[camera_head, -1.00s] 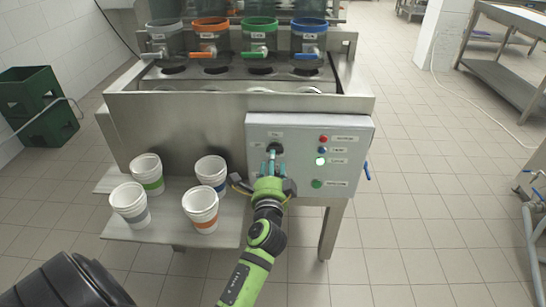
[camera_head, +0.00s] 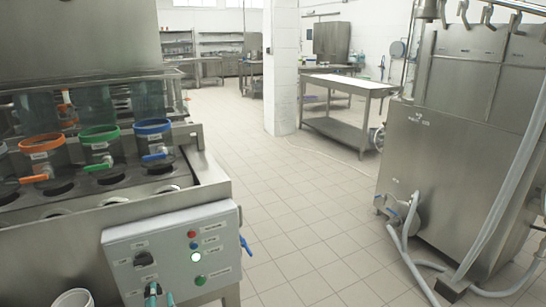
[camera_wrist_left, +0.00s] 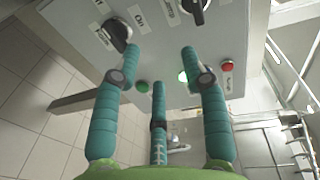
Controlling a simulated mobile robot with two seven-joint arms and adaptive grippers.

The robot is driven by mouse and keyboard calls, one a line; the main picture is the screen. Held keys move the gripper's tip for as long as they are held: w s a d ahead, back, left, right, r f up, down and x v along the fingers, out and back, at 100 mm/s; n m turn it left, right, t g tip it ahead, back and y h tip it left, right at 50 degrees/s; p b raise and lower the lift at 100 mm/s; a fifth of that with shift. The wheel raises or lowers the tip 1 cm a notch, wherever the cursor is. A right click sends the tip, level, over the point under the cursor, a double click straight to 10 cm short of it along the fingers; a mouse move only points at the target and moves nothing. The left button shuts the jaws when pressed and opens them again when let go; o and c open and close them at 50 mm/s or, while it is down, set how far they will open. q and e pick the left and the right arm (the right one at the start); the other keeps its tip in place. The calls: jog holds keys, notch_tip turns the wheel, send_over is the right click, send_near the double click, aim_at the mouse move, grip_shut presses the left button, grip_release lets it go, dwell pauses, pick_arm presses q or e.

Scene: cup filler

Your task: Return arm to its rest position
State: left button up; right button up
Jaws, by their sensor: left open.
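My left gripper (camera_head: 158,296) shows at the bottom edge of the head view, in front of the control panel (camera_head: 122,243); most of the arm is out of frame. In the left wrist view its three teal fingers (camera_wrist_left: 160,62) are spread apart with nothing between them. One fingertip is close to a black knob (camera_wrist_left: 117,33) on the panel; I cannot tell whether they touch. The same panel shows a black knob (camera_head: 143,258) just above the fingers in the head view, and a lit green light (camera_head: 196,257). My right gripper is out of view.
The filler's steel body (camera_head: 212,186) stands behind the panel, with orange, green and blue rimmed containers above it. A white cup (camera_head: 73,299) is at the bottom left. A large steel machine (camera_head: 432,165) with hoses stands right. Tiled floor (camera_head: 300,225) between them is clear.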

pick_arm(q)
jog(key=s+d+f+n+g+h+p, duration=0.1)
jog(key=s+d+f+g+h+p, duration=0.2)
jog(key=f, duration=0.6)
jog(key=s+d+f+n+g+h, duration=0.1)
jog(key=s+d+f, duration=0.3)
jog(key=f, duration=0.5)
jog(key=s+d+f+n+g+h+p, duration=0.1)
jog(key=s+d+f+g+h+p, duration=0.2)
jog(key=f, duration=0.6)
jog(key=s+f+n+g+p, duration=0.1)
jog(key=s+f, duration=0.3)
jog(key=s, duration=0.7)
jog(key=s+a+f+n+g+p, duration=0.1)
jog(key=s+f+n+g, duration=0.2)
jog(key=s, duration=0.8)
jog(key=s+a+f+n+g+h, duration=0.1)
jog(key=s+f, duration=0.4)
jog(key=s, duration=0.6)
jog(key=shift+s+f+n+g+p, duration=0.2)
jog(key=shift+s+n+g+p, duration=0.15)
jog(key=shift+n+g, duration=0.45)
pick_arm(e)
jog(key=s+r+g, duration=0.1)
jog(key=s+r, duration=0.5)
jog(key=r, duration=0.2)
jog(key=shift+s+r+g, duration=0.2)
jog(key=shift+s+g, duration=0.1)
